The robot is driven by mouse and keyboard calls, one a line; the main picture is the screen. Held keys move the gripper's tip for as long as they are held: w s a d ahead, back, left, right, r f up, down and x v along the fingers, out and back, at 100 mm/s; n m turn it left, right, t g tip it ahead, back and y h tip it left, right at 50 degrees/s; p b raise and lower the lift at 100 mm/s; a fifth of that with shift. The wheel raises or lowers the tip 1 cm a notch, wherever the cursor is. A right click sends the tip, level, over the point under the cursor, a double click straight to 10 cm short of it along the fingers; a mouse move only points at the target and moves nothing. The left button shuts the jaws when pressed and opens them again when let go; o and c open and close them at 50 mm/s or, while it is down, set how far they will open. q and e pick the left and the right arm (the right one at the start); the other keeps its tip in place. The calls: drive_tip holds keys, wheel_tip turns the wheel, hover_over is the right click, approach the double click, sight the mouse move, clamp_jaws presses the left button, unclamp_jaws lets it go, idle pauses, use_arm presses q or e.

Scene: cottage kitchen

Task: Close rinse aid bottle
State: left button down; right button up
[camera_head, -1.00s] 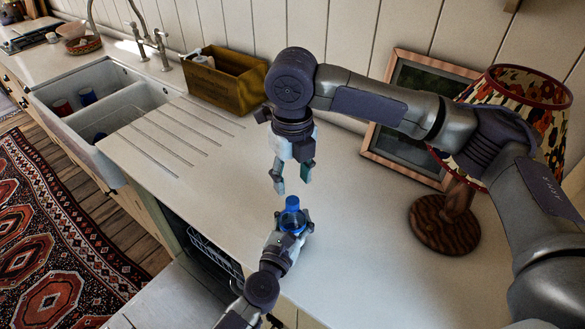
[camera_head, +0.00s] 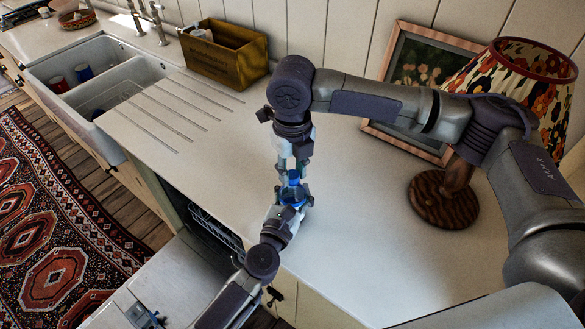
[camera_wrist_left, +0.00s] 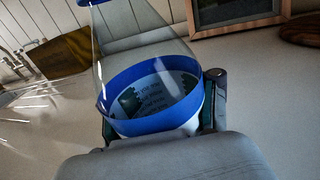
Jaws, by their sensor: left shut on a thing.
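The rinse aid bottle (camera_head: 291,196) is clear with blue parts and stands upright over the counter near its front edge. In the left wrist view the clear bottle (camera_wrist_left: 140,45) has a blue band with dark print, and a blue part at its neck is cut off by the top edge. My left gripper (camera_head: 292,207) is shut on the bottle's lower body. My right gripper (camera_head: 292,170) points down from above, its fingers on either side of the blue cap (camera_head: 294,177). I cannot tell whether they press on the cap.
A wooden box (camera_head: 222,57) stands at the wall. A lamp (camera_head: 442,198) and a picture frame (camera_head: 440,155) stand at the right. A double sink (camera_head: 100,52) with cups is at the left. Below the counter, an open dishwasher (camera_head: 212,232) shows its rack. The counter around the bottle is clear.

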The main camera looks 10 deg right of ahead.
clamp_jaws()
drive_tip(key=m, duration=0.5)
drive_tip(key=shift+m, duration=0.3)
drive_tip(key=m, duration=0.4)
drive_tip(key=shift+f+m, duration=0.1)
drive_tip(key=shift+m, duration=0.3)
drive_tip(key=m, duration=2.5)
drive_tip(key=shift+m, duration=0.4)
drive_tip(key=m, duration=0.4)
drive_tip(key=shift+m, duration=0.3)
drive_tip(key=o, duration=0.8)
unclamp_jaws()
